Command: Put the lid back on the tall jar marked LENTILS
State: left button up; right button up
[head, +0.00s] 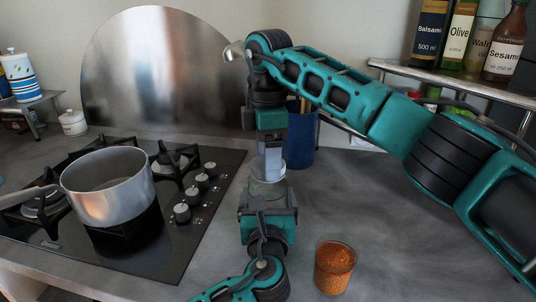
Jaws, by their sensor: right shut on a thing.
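My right gripper (272,172) points down over the middle of the counter. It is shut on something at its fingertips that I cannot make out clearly. Just below it is a clear glass vessel (267,193), partly hidden by my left gripper (267,200), which comes up from below. I cannot tell whether the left fingers grip this glass or only stand in front of it. A glass (334,268) with orange-brown contents stands at the front right, apart from both grippers. No LENTILS label is readable, and I cannot clearly identify a lid.
A black hob (150,255) fills the left, with a steel pot (108,190) on it. A blue container (302,138) stands behind my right gripper. A shelf (450,80) with several bottles is at the back right. The counter right of the orange-filled glass is clear.

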jog(key=m, duration=0.3)
jog(key=shift+m, duration=0.4)
jog(key=m, duration=0.5)
jog(key=o, duration=1)
jog(key=shift+r, duration=2.25)
